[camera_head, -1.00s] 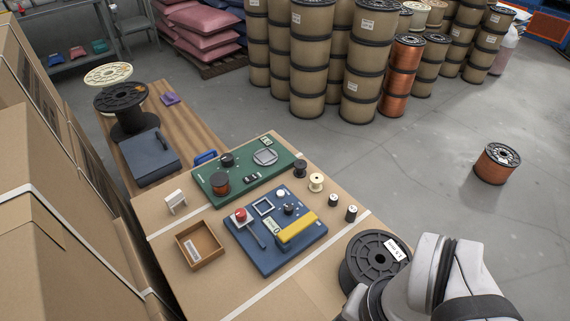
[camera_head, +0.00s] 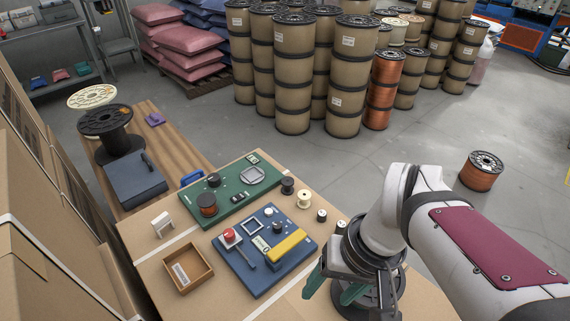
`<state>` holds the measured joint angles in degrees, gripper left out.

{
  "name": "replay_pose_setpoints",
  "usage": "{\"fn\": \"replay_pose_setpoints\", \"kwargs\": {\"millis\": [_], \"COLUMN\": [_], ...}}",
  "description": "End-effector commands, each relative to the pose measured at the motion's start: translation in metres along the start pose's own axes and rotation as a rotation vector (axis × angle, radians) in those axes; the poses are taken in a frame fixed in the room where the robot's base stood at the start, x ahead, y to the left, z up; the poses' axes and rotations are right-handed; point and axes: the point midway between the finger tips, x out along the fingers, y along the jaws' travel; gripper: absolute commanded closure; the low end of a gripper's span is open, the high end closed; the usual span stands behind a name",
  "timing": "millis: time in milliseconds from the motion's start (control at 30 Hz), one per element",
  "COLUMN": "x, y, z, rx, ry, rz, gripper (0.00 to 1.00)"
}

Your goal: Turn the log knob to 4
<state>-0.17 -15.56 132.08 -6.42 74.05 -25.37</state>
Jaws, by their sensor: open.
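A blue panel (camera_head: 258,281) lies on the cardboard-topped table, with a red button (camera_head: 229,234), a white knob (camera_head: 269,212), a small black knob (camera_head: 278,227), a yellow bar (camera_head: 288,245) and a lever. Behind it is a green panel (camera_head: 228,208) with a black knob (camera_head: 213,180) and a copper-coloured round part (camera_head: 207,204). Markings are too small to read, so I cannot tell which is the log knob. My gripper (camera_head: 332,288) is open and empty, its green fingers pointing down to the right of the blue panel, apart from it.
A brown open box (camera_head: 205,281) and a white stand (camera_head: 161,224) are left of the panels. Cardboard boxes line the left side.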

Motion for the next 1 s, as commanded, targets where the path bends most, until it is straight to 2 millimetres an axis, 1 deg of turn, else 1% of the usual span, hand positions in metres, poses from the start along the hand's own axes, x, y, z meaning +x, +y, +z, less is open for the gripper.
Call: {"fn": "replay_pose_setpoints", "kwargs": {"millis": [33,67,100,167,200,300,400,467,533,567,800,900,1000], "x": [0.003,0.007,0.014,0.029,0.041,0.064,0.077,0.084,0.097,0.104,0.176,0.2,0.216], "y": [-0.008,-0.013,-0.019,-0.025,-0.029,-0.034,-0.036,-0.037,-0.039,-0.04,-0.05,-0.053,-0.056], "z": [-0.042,-0.069,-0.104,-0.15,-0.176,-0.22,-0.238,-0.242,-0.243,-0.243,-0.251,-0.254,-0.257], "rx": [-0.181,-0.314,-0.483,-0.714,-0.847,-1.087,-1.198,-1.218,-1.219,-1.218,-1.217,-1.216,-1.216], "ry": [0.009,0.026,0.051,0.093,0.118,0.169,0.192,0.196,0.195,0.193,0.192,0.193,0.195], "rz": [-0.025,-0.039,-0.054,-0.066,-0.069,-0.064,-0.057,-0.054,-0.056,-0.056,-0.055,-0.054,-0.053], "gripper": [0.38,0.38,0.38,0.38,0.38,0.38,0.38,0.38,0.38,0.38,0.38,0.38,0.38]}}
